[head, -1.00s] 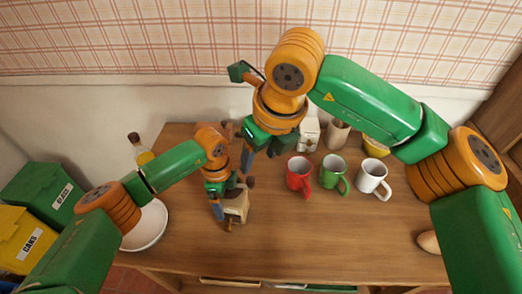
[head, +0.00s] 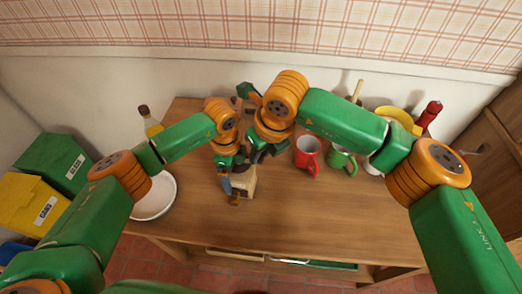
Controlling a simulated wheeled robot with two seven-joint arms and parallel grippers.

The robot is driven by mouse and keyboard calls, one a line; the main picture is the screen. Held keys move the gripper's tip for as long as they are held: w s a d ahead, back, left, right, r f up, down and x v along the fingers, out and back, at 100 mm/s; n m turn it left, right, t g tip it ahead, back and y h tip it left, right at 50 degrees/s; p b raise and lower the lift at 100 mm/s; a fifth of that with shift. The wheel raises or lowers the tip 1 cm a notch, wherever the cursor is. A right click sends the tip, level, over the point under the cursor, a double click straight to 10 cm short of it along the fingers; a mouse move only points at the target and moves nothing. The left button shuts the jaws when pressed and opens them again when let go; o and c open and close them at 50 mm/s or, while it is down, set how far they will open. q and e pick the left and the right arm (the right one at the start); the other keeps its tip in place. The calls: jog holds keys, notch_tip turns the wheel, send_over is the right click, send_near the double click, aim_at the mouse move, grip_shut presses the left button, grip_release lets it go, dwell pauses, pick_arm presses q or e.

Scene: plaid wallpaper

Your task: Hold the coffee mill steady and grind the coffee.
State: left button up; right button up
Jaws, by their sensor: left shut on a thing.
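The coffee mill (head: 248,182) is a small pale wooden box on the table, left of centre. A small dark knob shows low on its front. My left gripper (head: 237,180) is shut on the mill's body, with a blue-grey finger along its left side. My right gripper (head: 262,156) points down just above and behind the mill, close beside the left gripper. Its dark fingers overlap the mill's top, so the crank is hidden and I cannot tell whether they touch it.
A red mug (head: 306,152) and a green mug (head: 341,158) stand right of the mill. A white mug is mostly hidden by my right arm. The table's front (head: 330,232) is clear.

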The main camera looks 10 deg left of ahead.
jog(key=o, duration=1)
jog(key=shift+c, duration=0.2)
jog(key=v, duration=1.2)
